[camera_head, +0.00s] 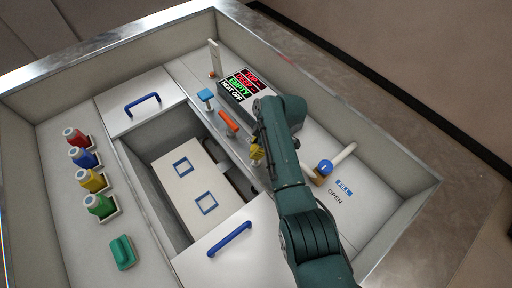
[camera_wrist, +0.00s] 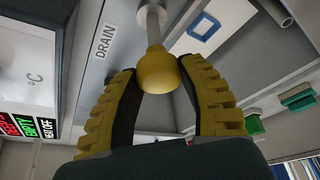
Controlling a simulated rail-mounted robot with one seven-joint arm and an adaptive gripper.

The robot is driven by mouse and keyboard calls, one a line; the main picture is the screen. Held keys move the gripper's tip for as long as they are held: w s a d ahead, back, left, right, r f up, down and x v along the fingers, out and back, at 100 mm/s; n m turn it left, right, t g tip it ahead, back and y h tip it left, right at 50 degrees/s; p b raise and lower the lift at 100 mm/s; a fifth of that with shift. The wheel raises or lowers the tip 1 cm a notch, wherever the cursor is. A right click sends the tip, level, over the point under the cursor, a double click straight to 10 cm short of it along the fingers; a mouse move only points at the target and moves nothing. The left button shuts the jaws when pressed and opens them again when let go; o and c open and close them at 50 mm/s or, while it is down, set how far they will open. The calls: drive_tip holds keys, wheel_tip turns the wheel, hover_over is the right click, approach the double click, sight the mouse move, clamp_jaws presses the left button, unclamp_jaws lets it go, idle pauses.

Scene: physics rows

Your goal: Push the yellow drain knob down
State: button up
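The yellow drain knob (camera_wrist: 158,73) is a ball on the end of a pale grey rod, beside the DRAIN label in the wrist view. My gripper (camera_wrist: 157,70) has its two yellow ribbed fingers on either side of the knob. The tips appear closed against it, with no clear gap showing. In the head view, my gripper (camera_head: 257,152) is by the inner edge of the right-hand panel, right of the orange handle. There my arm and fingers hide the knob.
Several coloured bottles (camera_head: 90,180) line the left side. An open basin holds a white block (camera_head: 190,165).

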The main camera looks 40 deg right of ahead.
clamp_jaws()
drive_tip(key=b, duration=0.4)
hover_over(256, 164)
drive_tip(key=f, duration=0.4)
drive_tip(key=shift+w+d+f, duration=0.2)
drive_tip(key=shift+w+d, duration=0.1)
drive_tip(key=shift+s+f, duration=0.15)
drive_tip(key=shift+f, duration=0.1)
drive_tip(key=o, duration=0.8)
unclamp_jaws()
drive_tip(key=shift+r+p, duration=0.15)
drive_tip(key=shift+p, duration=0.15)
drive_tip(key=shift+r, duration=0.2)
drive_tip(key=v, duration=1.1)
drive_tip(key=shift+r, duration=0.25)
